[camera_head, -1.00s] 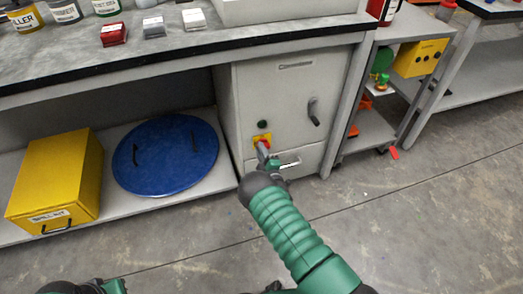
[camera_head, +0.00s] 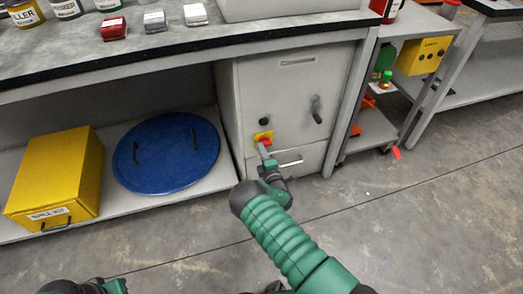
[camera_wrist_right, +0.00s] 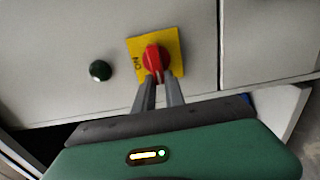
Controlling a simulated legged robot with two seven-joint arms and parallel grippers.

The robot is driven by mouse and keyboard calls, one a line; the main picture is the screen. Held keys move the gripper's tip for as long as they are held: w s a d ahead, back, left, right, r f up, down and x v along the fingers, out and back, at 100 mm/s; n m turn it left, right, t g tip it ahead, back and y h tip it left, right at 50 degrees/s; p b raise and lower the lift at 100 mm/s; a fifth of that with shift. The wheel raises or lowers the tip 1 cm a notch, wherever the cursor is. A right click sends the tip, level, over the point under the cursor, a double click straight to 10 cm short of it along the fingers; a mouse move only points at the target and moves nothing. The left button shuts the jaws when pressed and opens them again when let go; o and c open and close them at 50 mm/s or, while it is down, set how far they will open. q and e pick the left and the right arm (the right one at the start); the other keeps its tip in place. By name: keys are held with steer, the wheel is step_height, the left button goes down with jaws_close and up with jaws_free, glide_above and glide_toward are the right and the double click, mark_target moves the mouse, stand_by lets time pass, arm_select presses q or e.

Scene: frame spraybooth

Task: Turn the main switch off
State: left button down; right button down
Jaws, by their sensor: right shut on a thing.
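The main switch is a red rotary knob (camera_wrist_right: 156,60) on a yellow plate (camera_wrist_right: 176,45), mounted on the grey cabinet front. In the head view the yellow plate (camera_head: 262,136) shows low on the cabinet. My right gripper (camera_wrist_right: 158,82) is shut on the red knob, its two fingers reaching up to the knob's lower part. The plate looks slightly tilted in the wrist view, with "ON" lettering at its left. The right gripper (camera_head: 263,150) partly covers the knob in the head view. Of my left arm only a dark and green part shows at the bottom left; its fingers are out of view.
A dark green round button (camera_wrist_right: 100,70) sits beside the switch. The cabinet (camera_head: 285,90) has a dark handle (camera_head: 316,109) and a drawer below. A blue lid (camera_head: 166,170) and a yellow spill kit box (camera_head: 55,175) lie on the lower shelf.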

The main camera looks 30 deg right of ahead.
steer(key=shift+a+f, duration=0.25)
steer(key=shift+f, duration=0.1)
steer(key=c, duration=1.5)
jaws_free()
steer(key=shift+c, duration=0.2)
steer(key=shift+o, duration=0.7)
steer(key=shift+d+r, duration=0.1)
steer(key=shift+r, duration=0.05)
steer(key=p+v, duration=0.7)
steer(key=v, duration=1)
steer(key=shift+d, duration=0.1)
